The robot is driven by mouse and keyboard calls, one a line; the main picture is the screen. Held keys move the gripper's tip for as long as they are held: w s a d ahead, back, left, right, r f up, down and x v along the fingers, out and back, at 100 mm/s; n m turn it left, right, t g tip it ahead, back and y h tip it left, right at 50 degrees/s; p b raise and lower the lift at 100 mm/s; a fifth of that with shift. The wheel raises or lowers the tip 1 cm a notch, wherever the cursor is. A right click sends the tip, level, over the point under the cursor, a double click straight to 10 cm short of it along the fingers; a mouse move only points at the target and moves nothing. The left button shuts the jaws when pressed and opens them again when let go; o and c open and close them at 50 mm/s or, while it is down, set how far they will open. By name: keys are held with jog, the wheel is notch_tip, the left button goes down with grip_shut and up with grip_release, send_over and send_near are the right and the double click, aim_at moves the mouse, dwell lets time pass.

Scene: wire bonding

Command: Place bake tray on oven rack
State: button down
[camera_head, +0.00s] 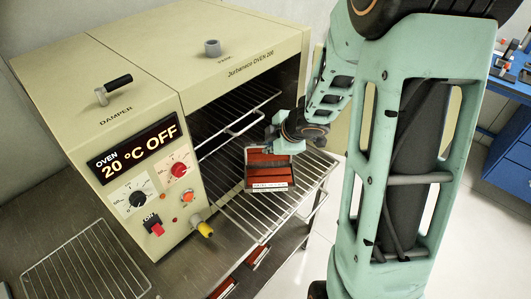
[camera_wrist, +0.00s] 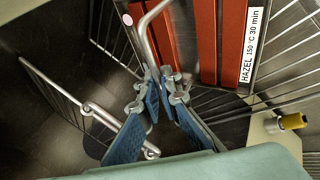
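The bake tray (camera_head: 269,186) holds reddish-brown strips and has a white label, which reads "HAZEL 150 °C 30 min" in the wrist view (camera_wrist: 254,40). It is at the pulled-out lower oven rack (camera_head: 258,222), in front of the oven opening. I cannot tell whether it rests on the wires or hangs just above them. My gripper (camera_head: 270,146) is at the tray's back left. In the wrist view its blue fingers (camera_wrist: 163,80) are nearly together around the tray's bent metal handle (camera_wrist: 146,32). The exact contact is partly hidden by the fingertips.
The beige oven (camera_head: 235,75) is open at the front and its display reads "20 °C OFF". An upper rack (camera_head: 235,115) is inside. A loose wire rack (camera_head: 85,270) lies on the metal table at left. More trays (camera_head: 258,256) show below. A blue cabinet stands at far right.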

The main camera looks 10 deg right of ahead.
jog(key=shift+s+a+f+b, duration=0.1)
jog(key=shift+f+b, duration=0.5)
jog(key=shift+f, duration=0.35)
jog(key=c, duration=2.2)
grip_release()
jog(key=shift+o, duration=0.2)
jog(key=shift+s+r, duration=0.1)
jog(key=shift+r, duration=0.1)
jog(key=p+v, duration=0.7)
jog(key=v, duration=0.4)
jog(key=shift+s+r, duration=0.25)
